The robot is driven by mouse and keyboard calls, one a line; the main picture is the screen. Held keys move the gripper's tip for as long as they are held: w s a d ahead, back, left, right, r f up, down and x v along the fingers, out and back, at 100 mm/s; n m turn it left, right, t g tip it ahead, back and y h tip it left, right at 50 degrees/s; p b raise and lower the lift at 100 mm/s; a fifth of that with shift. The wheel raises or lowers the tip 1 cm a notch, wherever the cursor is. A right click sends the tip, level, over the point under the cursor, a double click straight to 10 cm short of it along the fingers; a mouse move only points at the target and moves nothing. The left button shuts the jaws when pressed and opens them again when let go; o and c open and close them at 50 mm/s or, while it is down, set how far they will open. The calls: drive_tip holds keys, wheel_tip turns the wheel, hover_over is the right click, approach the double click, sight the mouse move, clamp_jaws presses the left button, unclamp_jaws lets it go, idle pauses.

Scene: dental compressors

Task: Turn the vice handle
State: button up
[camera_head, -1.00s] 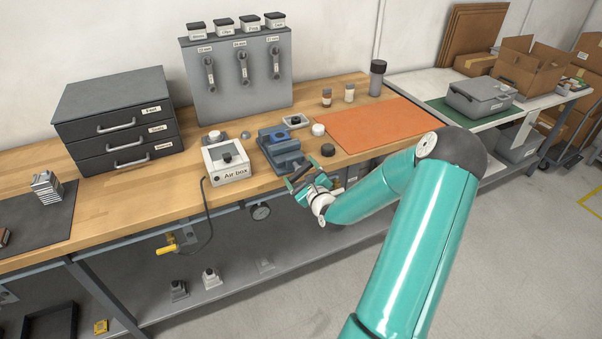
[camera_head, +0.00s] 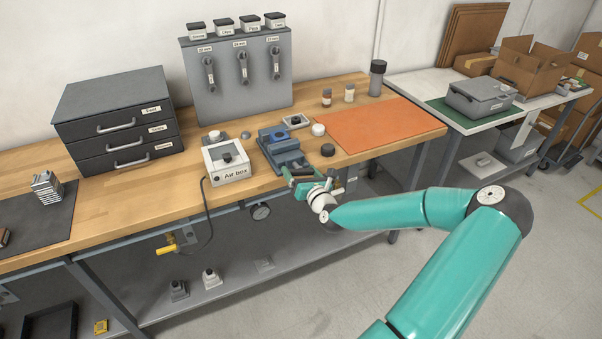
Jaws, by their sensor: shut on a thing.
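The blue-grey vice (camera_head: 280,147) stands at the front edge of the wooden workbench, with a blue ring-shaped part at its top. My gripper (camera_head: 300,178) is at the vice's front, just off the bench edge, and is shut on the vice handle. The handle is mostly hidden by my gripper's fingers; a dark bar shows between them, lying nearly level in the picture. My teal arm reaches in from the lower right.
The Air box (camera_head: 228,163) stands close to the left of the vice. A black round cap (camera_head: 327,150) and a white one (camera_head: 318,130) are to its right, before the orange mat (camera_head: 375,128).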

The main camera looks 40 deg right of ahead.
drive_tip(key=shift+m, duration=0.5)
drive_tip(key=o, duration=0.9)
drive_tip(key=v, duration=1.3)
drive_tip(key=shift+s+a, duration=0.15)
drive_tip(key=shift+s, duration=0.2)
